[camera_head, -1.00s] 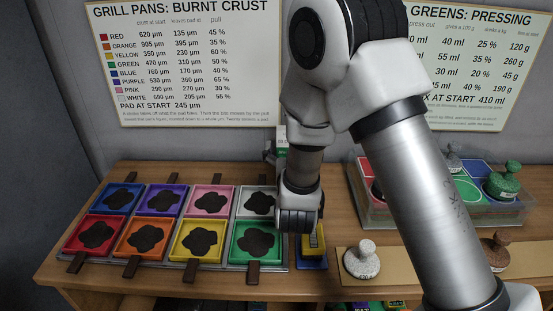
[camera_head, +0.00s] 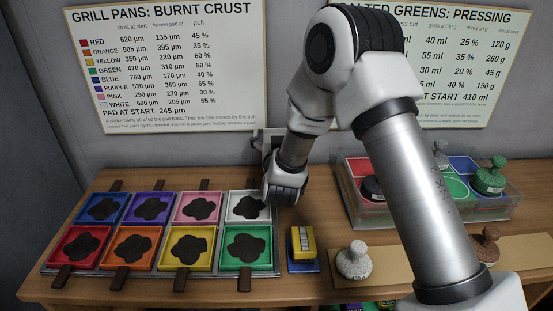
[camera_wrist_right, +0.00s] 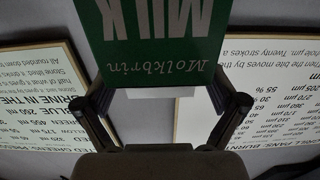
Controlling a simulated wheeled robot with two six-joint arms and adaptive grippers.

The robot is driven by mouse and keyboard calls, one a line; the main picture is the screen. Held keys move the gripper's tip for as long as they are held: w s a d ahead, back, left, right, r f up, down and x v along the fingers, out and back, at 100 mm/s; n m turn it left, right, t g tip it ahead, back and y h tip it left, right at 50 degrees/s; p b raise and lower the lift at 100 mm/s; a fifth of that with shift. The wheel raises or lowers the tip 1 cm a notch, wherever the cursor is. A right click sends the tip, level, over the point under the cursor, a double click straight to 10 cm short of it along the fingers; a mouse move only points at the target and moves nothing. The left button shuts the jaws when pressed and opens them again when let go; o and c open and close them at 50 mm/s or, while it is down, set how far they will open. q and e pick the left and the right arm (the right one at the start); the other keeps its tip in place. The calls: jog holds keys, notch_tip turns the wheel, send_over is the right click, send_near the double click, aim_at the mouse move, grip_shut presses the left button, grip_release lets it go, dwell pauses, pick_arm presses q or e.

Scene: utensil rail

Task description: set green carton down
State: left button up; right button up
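The green carton (camera_wrist_right: 160,40), marked MILK, fills the upper middle of the right wrist view, its lettering upside down there. My right gripper (camera_wrist_right: 162,92) has a finger at each side edge of it and appears shut on it. In the head view my right gripper (camera_head: 266,142) is small and partly covered by my wrist, close to the back wall above the white pan. The carton cannot be made out there, and what lies beneath it is hidden. My left gripper is in neither view.
Coloured pans with dark patches fill a tray (camera_head: 160,273) at the left of the counter. A yellow block (camera_head: 303,240) and a speckled knobbed press (camera_head: 354,261) stand right of it. A clear bin (camera_head: 348,185) holds more presses. Posters (camera_head: 170,70) hang behind.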

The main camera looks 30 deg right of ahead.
grip_shut()
jog(key=shift+r, duration=0.1)
